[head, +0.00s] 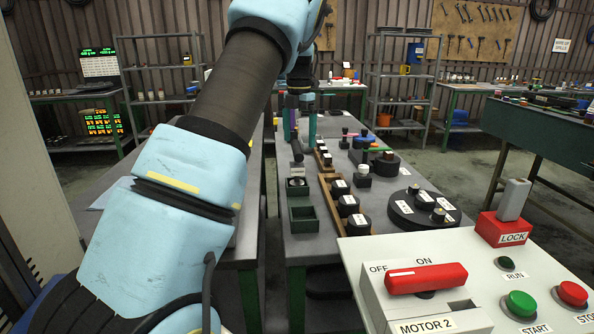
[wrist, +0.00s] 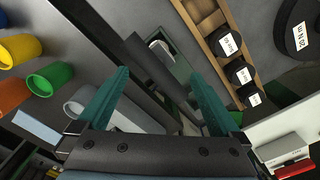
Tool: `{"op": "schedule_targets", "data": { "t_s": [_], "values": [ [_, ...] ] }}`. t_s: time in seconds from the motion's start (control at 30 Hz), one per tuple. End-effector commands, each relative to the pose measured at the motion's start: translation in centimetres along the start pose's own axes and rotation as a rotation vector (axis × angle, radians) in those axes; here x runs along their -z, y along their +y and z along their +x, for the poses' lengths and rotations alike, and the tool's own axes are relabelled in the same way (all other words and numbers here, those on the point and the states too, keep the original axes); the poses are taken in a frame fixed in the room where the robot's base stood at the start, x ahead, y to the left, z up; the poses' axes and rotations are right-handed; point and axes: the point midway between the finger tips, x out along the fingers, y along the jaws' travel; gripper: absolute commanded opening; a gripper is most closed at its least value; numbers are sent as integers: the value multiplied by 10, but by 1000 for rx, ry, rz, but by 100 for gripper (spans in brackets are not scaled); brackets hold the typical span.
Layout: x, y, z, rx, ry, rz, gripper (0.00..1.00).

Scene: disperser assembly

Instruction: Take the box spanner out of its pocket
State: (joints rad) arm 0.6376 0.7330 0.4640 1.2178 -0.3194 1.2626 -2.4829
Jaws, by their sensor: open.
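A dark piece (head: 297,150) also shows below the fingers in the head view. I cannot make out the pocket around it. No contact with the fingers is visible.
Green trays stand below the gripper; the nearer one (head: 291,214) looks empty. A wooden rack (head: 328,198) with black labelled parts runs beside them. Yellow (wrist: 18,48), green (wrist: 62,74) and orange (wrist: 12,92) cups lie left in the wrist view. A motor switch panel (head: 365,262) stands front right.

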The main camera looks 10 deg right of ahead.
Motion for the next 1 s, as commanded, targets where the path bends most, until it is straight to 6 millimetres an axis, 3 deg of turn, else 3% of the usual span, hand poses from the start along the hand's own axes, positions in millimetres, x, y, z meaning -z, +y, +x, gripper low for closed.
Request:
{"op": "schedule_targets", "data": {
  "t_s": [0.2,0.43,0.7,1.0],
  "values": [
    [1,0,32,1,2,2,100],
    [3,1,48,1,2,1,100],
    [6,3,86,1,1,2,100],
    [6,3,92,0,-1,3,100]
  ]
}}
